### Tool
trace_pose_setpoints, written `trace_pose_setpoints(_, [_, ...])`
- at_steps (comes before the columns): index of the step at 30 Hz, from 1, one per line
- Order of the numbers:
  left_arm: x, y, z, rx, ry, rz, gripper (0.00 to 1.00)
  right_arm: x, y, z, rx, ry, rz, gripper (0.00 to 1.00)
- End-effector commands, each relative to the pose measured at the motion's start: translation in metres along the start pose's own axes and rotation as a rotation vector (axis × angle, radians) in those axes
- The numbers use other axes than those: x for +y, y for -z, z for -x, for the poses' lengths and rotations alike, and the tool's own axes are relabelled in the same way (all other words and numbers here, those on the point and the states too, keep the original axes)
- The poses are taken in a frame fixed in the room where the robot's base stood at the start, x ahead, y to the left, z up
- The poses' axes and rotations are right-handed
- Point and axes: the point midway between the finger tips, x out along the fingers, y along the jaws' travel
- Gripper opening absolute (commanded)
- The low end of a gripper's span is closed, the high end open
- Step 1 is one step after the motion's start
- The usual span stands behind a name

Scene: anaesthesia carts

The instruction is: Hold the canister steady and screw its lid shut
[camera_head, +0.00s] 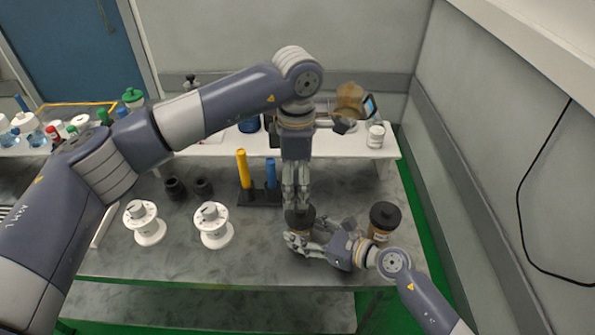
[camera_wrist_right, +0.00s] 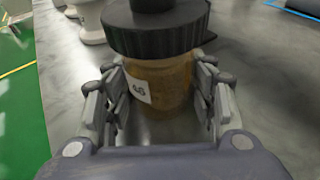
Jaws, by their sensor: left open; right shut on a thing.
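The amber canister (camera_wrist_right: 160,85) with a small white label stands upright on the grey table. Its wide black ribbed lid (camera_wrist_right: 155,28) sits on top in the right wrist view. My right gripper (camera_wrist_right: 160,95) is shut around the canister's body, with fingers on both sides. In the head view, my right gripper (camera_head: 302,242) comes in low from the right. The black lid (camera_head: 299,216) is partly hidden there by my left gripper. My left gripper (camera_head: 299,205) points straight down and is open, with its fingertips just above or at the lid; I cannot tell whether they touch.
A second amber canister with a black lid (camera_head: 384,216) stands right of my right gripper. White knobbed devices (camera_head: 215,236) (camera_head: 149,230) stand to the left. A black stand (camera_head: 258,197) holds yellow and blue cylinders. A white shelf (camera_head: 225,147) runs along the back.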

Motion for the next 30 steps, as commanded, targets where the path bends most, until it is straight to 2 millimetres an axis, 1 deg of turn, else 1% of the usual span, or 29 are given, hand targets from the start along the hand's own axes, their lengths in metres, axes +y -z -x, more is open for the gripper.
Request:
trace_pose_setpoints(1, [-0.001,0.000,-0.012,0.000,0.005,0.000,0.81,0.001,0.001,0.000,0.002,-0.001,0.000,0.38])
trace_pose_setpoints(9, [-0.001,-0.001,-0.062,-0.003,0.004,-0.001,0.81,0.001,0.001,0.000,0.002,-0.001,0.000,0.38])
trace_pose_setpoints(15, [-0.001,-0.001,-0.086,-0.004,0.003,0.000,0.81,0.001,0.001,0.000,0.002,-0.001,0.000,0.38])
trace_pose_setpoints(20, [-0.001,-0.001,-0.093,-0.005,0.002,-0.002,0.81,0.001,0.001,0.000,0.002,-0.001,0.000,0.38])
trace_pose_setpoints(27, [-0.001,-0.001,-0.094,-0.005,0.001,-0.002,0.81,0.001,0.001,0.000,0.001,-0.001,0.000,0.38])
trace_pose_setpoints(28, [-0.001,-0.001,-0.094,-0.005,0.001,-0.002,0.78,0.001,0.001,0.000,0.001,-0.001,0.000,0.38])
trace_pose_setpoints(29, [-0.001,-0.001,-0.094,-0.005,0.001,-0.002,0.71,0.001,0.001,0.000,0.001,-0.001,0.000,0.38])
trace_pose_setpoints(30, [-0.001,-0.001,-0.094,-0.005,0.001,-0.002,0.62,0.001,0.001,0.000,0.001,-0.001,0.000,0.38])
